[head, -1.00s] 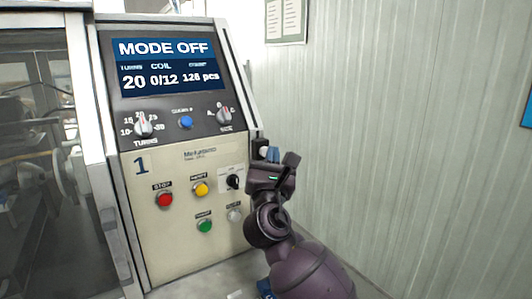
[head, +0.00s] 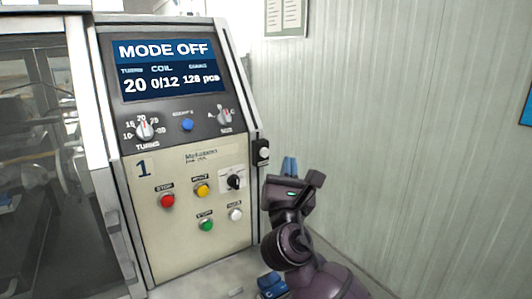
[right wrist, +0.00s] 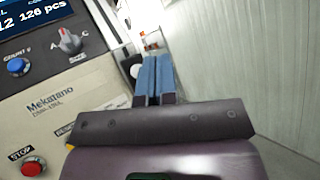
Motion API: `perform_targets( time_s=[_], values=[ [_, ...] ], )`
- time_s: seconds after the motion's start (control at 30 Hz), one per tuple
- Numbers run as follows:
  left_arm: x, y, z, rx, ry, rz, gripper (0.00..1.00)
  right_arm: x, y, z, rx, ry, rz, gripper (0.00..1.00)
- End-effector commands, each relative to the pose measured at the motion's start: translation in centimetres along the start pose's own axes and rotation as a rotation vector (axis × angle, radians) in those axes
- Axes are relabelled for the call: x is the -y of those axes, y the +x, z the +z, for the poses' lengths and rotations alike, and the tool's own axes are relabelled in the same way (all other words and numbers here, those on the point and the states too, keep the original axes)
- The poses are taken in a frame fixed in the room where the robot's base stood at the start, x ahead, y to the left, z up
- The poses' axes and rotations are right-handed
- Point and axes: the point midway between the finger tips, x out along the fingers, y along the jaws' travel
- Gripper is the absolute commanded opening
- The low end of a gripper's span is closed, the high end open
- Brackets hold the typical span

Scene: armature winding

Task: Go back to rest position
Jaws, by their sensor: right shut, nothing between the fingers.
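My right gripper (head: 289,166) is at the right of the machine's control panel (head: 185,205) in the head view. Its blue fingers are shut together with nothing between them, and they also show in the right wrist view (right wrist: 153,78). It is apart from the panel, just right of a dark side box with a white button (head: 263,152). The screen (head: 168,68) reads MODE OFF, 20 turns, coil 0/12. A black rotary selector (head: 234,181) is left of the gripper. My left gripper does not show.
Red (head: 167,201), yellow (head: 202,190), green (head: 207,225) and white (head: 236,214) buttons sit on the panel. A glass-doored enclosure (head: 50,160) stands at the left. The ribbed wall (head: 410,130) is at the right, with free room before it.

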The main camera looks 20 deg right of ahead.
Motion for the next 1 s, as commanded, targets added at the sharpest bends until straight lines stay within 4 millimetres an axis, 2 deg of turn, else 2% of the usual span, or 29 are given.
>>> perform_targets(
  time_s=[0.37,0.53,0.77,1.0],
  values=[
    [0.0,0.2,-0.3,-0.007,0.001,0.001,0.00,0.1,0.0,-0.1,-0.002,0.004,-0.001,0.00],
    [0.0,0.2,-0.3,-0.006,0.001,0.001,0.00,1.4,-1.1,-1.6,-0.072,0.112,-0.035,0.00],
    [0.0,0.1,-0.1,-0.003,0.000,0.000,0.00,5.7,-5.2,-6.3,-0.290,0.489,-0.205,0.00],
    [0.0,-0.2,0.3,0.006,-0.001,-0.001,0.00,9.8,-11.1,-10.7,-0.480,0.883,-0.482,0.00]
  ],
)
